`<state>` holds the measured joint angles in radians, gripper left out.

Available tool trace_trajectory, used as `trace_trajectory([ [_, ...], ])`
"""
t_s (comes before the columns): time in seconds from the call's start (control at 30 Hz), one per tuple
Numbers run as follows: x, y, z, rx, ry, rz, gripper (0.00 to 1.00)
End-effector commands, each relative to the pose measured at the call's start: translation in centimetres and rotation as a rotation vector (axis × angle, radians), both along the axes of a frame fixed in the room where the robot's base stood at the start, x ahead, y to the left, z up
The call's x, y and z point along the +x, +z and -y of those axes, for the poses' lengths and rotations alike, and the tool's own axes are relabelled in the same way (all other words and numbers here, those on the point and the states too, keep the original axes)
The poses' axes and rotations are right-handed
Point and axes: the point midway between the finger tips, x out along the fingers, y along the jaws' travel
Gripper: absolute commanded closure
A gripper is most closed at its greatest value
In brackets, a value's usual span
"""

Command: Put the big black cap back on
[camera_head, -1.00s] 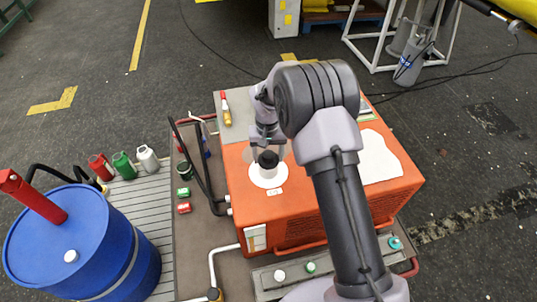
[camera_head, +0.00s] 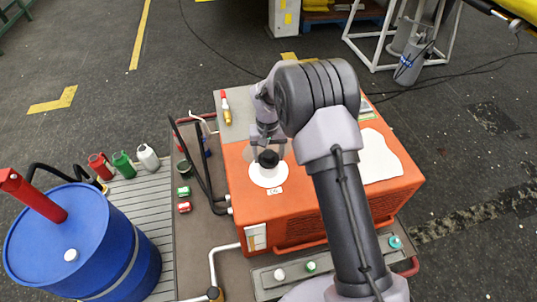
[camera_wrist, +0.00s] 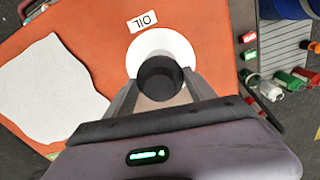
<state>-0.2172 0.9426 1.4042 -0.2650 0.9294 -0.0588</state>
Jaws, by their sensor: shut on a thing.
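The big black cap (camera_head: 268,158) is between the fingertips of my gripper (camera_head: 268,152). My gripper is shut on it. The cap is over the white round patch (camera_head: 268,181) on top of the orange machine (camera_head: 300,215), near its left side. In the wrist view the cap (camera_wrist: 160,76) sits between the two grey fingers, and overlaps the lower part of the white patch (camera_wrist: 142,46). An "OIL" label (camera_wrist: 142,22) lies beside the patch. The cap hides what is beneath it, so I cannot tell whether it is seated or just above.
A blue drum (camera_head: 75,240) with a red pump stands at the left. Red (camera_head: 100,167), green (camera_head: 122,163) and white (camera_head: 147,157) jugs stand on the slatted deck. A bent dark bar (camera_head: 190,165) rises left of the machine. A white sheet (camera_head: 380,158) lies on its right.

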Motion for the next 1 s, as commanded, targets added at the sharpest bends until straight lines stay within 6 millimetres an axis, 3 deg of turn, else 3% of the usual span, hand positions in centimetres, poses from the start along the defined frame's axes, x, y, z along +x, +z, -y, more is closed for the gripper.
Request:
trace_trajectory([
  [0.53, 0.0, -1.2, 0.0, 0.000, 0.000, 0.000, 0.82],
  [0.57, 0.0, -1.2, 0.0, 0.000, 0.000, 0.000, 0.34],
  [0.6, 0.0, -1.1, 0.0, 0.000, 0.000, 0.000, 0.27],
  [1.0, 0.0, -0.5, 0.0, 0.000, 0.000, 0.000, 0.27],
])
